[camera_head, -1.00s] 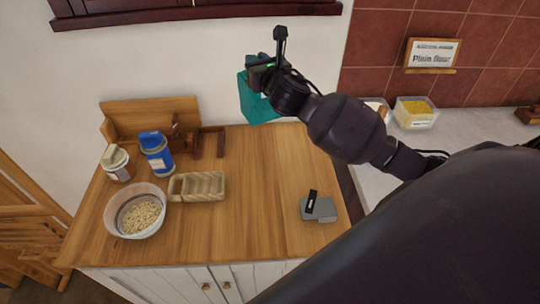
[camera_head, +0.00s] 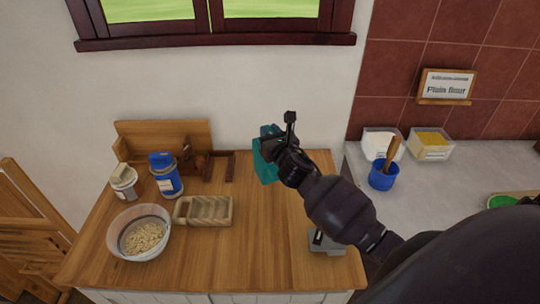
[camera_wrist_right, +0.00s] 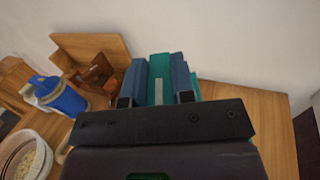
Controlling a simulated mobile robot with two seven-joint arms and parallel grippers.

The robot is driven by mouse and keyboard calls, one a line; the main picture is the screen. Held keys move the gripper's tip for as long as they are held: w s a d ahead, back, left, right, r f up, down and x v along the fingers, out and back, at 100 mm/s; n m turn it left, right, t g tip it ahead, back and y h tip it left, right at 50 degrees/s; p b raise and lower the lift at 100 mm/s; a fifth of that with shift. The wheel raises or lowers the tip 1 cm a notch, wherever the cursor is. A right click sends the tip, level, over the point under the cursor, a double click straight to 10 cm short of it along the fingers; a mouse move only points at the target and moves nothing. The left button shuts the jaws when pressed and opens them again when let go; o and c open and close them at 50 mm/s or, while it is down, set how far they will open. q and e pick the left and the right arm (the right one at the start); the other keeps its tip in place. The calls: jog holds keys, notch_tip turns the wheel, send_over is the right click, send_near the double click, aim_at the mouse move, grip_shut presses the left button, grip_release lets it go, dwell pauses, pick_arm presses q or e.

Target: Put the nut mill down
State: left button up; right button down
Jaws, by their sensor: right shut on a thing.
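The nut mill, which I take to be the teal boxy thing (camera_head: 264,168), is held in my right gripper (camera_head: 272,143) near the back edge of the wooden worktop (camera_head: 262,238). In the right wrist view, its teal top (camera_wrist_right: 159,68) shows between the two blue fingers of my right gripper (camera_wrist_right: 160,80), which are shut on it. Whether its base touches the worktop is hard to tell. My left gripper is not in view.
A bowl of oats (camera_head: 140,232), a wooden divided tray (camera_head: 203,211), a blue-lidded canister (camera_head: 166,175), a white jar (camera_head: 124,183) and a wooden rack (camera_head: 163,140) stand at left. A grey scale (camera_head: 325,242) sits front right. The worktop's middle is clear.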

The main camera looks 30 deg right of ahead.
aim_at(267, 173)
notch_tip(267, 173, down, 7)
jog(key=shift+r+b, duration=0.15)
jog(key=shift+b, duration=0.7)
jog(key=shift+f, duration=0.25)
jog(key=shift+f, duration=0.15)
jog(key=c, duration=1.1)
grip_release()
jog(key=shift+o, duration=0.7)
